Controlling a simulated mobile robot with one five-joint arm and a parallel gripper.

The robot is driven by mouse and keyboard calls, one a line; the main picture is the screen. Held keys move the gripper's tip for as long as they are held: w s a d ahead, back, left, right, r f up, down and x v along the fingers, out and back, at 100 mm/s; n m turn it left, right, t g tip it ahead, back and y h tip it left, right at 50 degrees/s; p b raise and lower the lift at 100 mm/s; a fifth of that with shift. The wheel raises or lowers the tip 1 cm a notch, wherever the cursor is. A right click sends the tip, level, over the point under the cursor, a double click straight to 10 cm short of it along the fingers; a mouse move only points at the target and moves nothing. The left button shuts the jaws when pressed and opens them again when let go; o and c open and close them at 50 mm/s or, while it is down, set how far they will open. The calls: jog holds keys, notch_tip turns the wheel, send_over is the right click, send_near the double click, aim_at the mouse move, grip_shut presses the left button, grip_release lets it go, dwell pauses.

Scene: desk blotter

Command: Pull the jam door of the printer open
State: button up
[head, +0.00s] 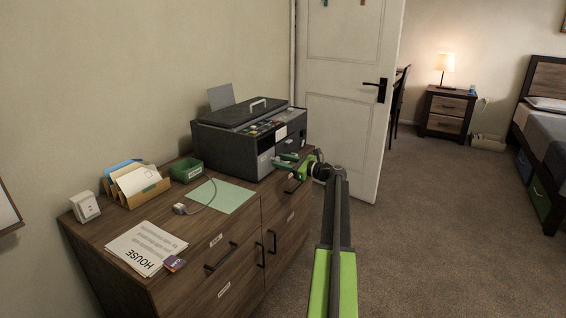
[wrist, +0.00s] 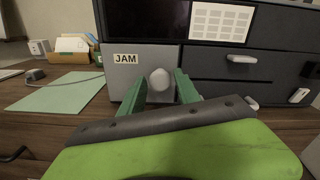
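The black printer (head: 228,147) stands on the wooden cabinet. The door looks closed, in line with the front. My gripper (head: 289,161) is in front of the printer. In the wrist view its green fingers (wrist: 159,88) are apart, one on each side of the knob, with gaps showing. The door's lower part is hidden by my gripper.
Dark drawers with pale handles (wrist: 241,59) lie right of the jam door. A green mat (head: 222,196), a cable plug (head: 180,208), a green box (head: 187,171), a letter holder (head: 135,187) and papers lie to the left. A white door (head: 345,110) stands behind the printer.

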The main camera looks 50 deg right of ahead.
grip_shut()
dwell(1.0)
